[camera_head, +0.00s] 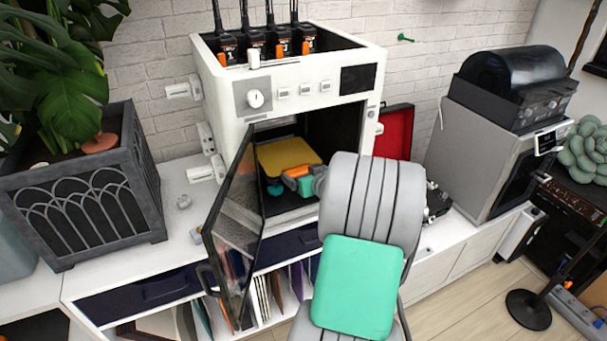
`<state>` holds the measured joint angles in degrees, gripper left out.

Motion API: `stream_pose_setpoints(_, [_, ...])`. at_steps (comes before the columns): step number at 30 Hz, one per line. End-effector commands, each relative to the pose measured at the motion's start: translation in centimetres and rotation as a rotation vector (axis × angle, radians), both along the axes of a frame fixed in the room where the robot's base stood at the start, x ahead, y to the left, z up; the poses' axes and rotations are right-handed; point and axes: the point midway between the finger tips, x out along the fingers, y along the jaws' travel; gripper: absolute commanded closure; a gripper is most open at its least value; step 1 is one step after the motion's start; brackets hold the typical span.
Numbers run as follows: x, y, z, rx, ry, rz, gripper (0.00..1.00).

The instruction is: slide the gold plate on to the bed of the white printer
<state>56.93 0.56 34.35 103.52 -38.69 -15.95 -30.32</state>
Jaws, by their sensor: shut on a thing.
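The white printer (228,82) stands on the white counter against the brick wall, its dark glass door (236,225) swung open to the left. The gold plate (275,154) is inside the printer's opening, lying roughly flat. My gripper (291,174), with orange and teal parts, reaches into the opening and is shut on the plate's near right edge. My grey arm hides the right part of the opening. The bed is mostly hidden under the plate, and I cannot tell whether the plate touches it.
The open door stands close to the left of my arm. A planter (84,190) with a leafy plant is at the left. A red case (394,132) and a grey machine (475,150) stand at the right. Some white counter left of the printer is clear.

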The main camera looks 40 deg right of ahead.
Motion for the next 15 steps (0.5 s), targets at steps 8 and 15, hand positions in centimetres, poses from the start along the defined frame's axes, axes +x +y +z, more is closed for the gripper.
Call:
stream_pose_setpoints(8, [0.01,-0.02,0.12,-0.001,-0.002,0.000,0.48])
stream_pose_setpoints(15, [0.00,-0.01,0.09,0.000,-0.001,0.000,0.00])
